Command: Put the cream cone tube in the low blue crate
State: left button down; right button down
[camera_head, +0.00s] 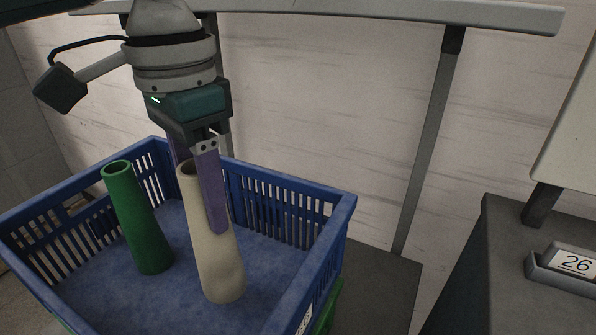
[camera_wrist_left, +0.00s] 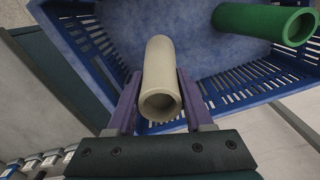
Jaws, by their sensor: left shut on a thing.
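The cream cone tube (camera_head: 221,262) stands roughly upright inside the low blue crate (camera_head: 345,222), narrow end up. My left gripper (camera_head: 200,190) comes from above and is shut on its upper part, one purple finger on each side. In the left wrist view the cream cone tube (camera_wrist_left: 160,80) shows its open end between the fingers of my left gripper (camera_wrist_left: 155,100). Its lower end is at or near the crate floor; I cannot tell whether it touches. My right gripper is not in view.
A green cone tube (camera_head: 138,220) stands in the blue crate, left of the cream one. A green crate edge (camera_head: 328,310) shows beneath the blue crate. A dark cabinet with a label reading 26 (camera_head: 574,264) is at the right. The crate floor right of the cream tube is clear.

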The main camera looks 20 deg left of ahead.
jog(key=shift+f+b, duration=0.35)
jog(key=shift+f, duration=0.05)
pick_arm(q)
notch_tip(320, 180, down, 5)
jog(key=shift+r, duration=0.2)
jog(key=shift+c, duration=1.5)
grip_release()
jog(key=shift+f, duration=0.15)
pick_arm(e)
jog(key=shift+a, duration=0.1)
pick_arm(q)
notch_tip(320, 180, up, 12)
jog(key=shift+r+p, duration=0.2)
jog(key=shift+p, duration=0.65)
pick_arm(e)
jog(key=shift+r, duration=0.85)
